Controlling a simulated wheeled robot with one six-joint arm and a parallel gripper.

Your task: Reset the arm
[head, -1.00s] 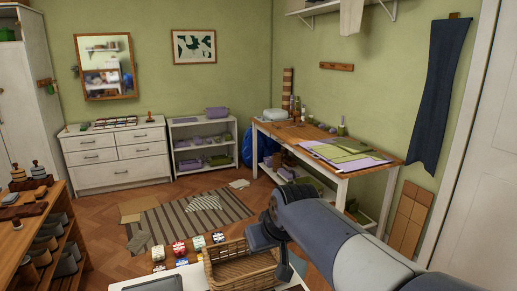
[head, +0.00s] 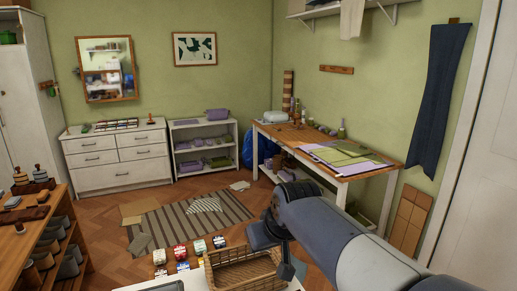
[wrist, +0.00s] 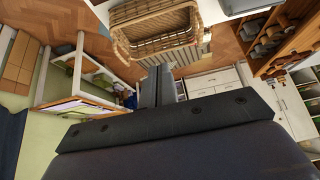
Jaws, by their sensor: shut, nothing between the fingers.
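My gripper (wrist: 160,84) shows in the wrist view as two grey fingers close together in the middle, shut with nothing between them. The dark wrist body fills the bottom of that view. In the head view my grey arm reaches in from the lower right and bends down at its dark joint, beside the wicker basket. The fingertips are hard to make out there. The wicker basket (head: 243,272) is below and left of the arm; it also shows at the top of the wrist view (wrist: 158,42), apart from the fingers.
Several small coloured packages (head: 180,253) lie left of the basket. A wooden shelf unit (head: 60,209) stands at the left. A work table (head: 376,173) with flat sheets is at the right wall. A striped rug (head: 172,230) covers the open floor behind the basket.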

